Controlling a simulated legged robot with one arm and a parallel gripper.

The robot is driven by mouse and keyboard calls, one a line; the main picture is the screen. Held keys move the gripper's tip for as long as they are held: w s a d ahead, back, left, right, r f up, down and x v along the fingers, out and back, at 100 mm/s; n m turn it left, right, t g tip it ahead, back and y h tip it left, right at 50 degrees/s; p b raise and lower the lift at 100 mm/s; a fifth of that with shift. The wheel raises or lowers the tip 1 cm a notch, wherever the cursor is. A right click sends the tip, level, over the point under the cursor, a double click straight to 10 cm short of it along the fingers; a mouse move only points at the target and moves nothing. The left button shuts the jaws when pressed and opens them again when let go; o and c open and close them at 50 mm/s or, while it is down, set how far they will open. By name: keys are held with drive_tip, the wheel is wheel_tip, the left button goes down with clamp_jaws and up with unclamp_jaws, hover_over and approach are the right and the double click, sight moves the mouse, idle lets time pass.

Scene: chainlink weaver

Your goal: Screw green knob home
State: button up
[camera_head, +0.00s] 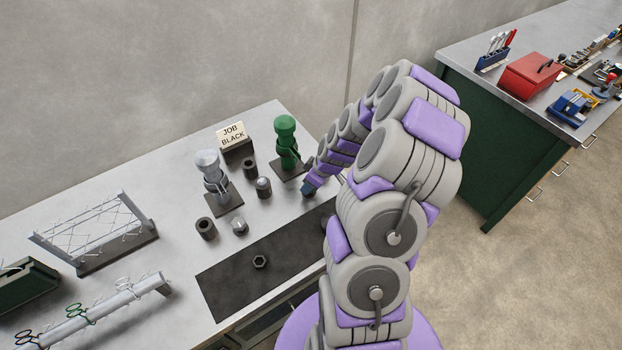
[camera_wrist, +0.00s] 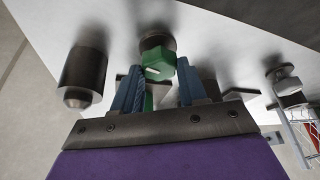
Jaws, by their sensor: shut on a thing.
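In the wrist view a green hex-sided knob (camera_wrist: 158,68) with a small white mark sits between the blue fingers of my gripper (camera_wrist: 160,75). The fingers are shut on it. A dark round part (camera_wrist: 155,40) shows directly beyond it; whether the knob is seated in it I cannot tell. In the head view my gripper (camera_head: 308,188) is low over the bench, right of the green stand (camera_head: 286,143). The held knob is hidden there.
A silver stand (camera_head: 212,175), dark cylinders (camera_head: 205,228) and a sign reading JOB BLACK (camera_head: 234,136) stand nearby. A wire rack (camera_head: 100,235) is at left. The mat is mostly clear.

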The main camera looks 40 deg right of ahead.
drive_tip(key=m+h+p, duration=0.1)
drive_tip(key=m, duration=0.1)
drive_tip(key=m+h+p, duration=0.1)
drive_tip(key=m+p, duration=0.1)
drive_tip(key=m, duration=0.1)
drive_tip(key=shift+w+r+t, duration=0.1)
drive_tip(key=shift+r+t, duration=0.1)
drive_tip(key=shift+t, duration=0.1)
drive_tip(key=shift+a+m+h+p, duration=0.1)
drive_tip(key=shift+m+h+p, duration=0.4)
drive_tip(key=shift+m+p, duration=0.6)
drive_tip(key=shift+f+m, duration=0.1)
drive_tip(key=shift+m, duration=0.2)
drive_tip(key=o, duration=1)
drive_tip(key=shift+f, duration=0.1)
drive_tip(key=v, duration=0.8)
drive_tip(key=p+v, duration=0.1)
drive_tip(key=v, duration=0.8)
drive_tip(key=shift+w+r, duration=0.15)
drive_tip(key=shift+r, duration=0.05)
drive_tip(key=shift+a, duration=0.1)
